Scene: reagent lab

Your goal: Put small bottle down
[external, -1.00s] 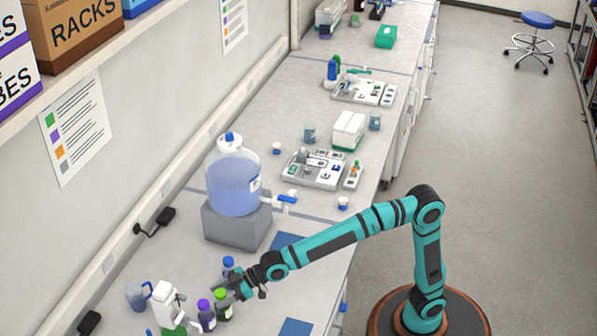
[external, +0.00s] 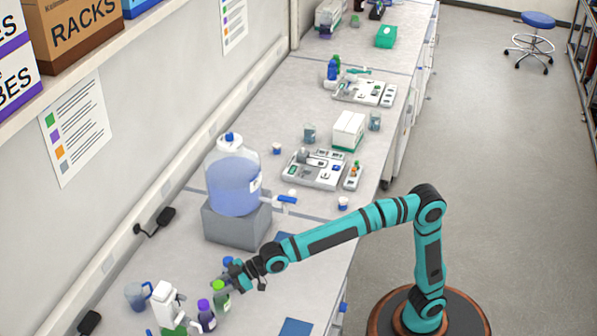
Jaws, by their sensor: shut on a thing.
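My gripper (external: 222,287) is shut at the near end of the bench. A small dark bottle with a green cap (external: 221,301) is at its fingertips and appears to be held, upright. I cannot tell whether its base touches the bench. A similar bottle with a purple cap (external: 206,319) stands just left of it, close by. A blue cap (external: 228,260) shows behind my gripper; the rest of that item is mostly hidden by the gripper.
A white spray or pump bottle (external: 164,300) and a blue-tinted jug (external: 138,296) stand to the left. A large carboy (external: 233,184) sits on a grey block (external: 237,224) behind. A blue mat (external: 295,327) lies on clear bench to the right.

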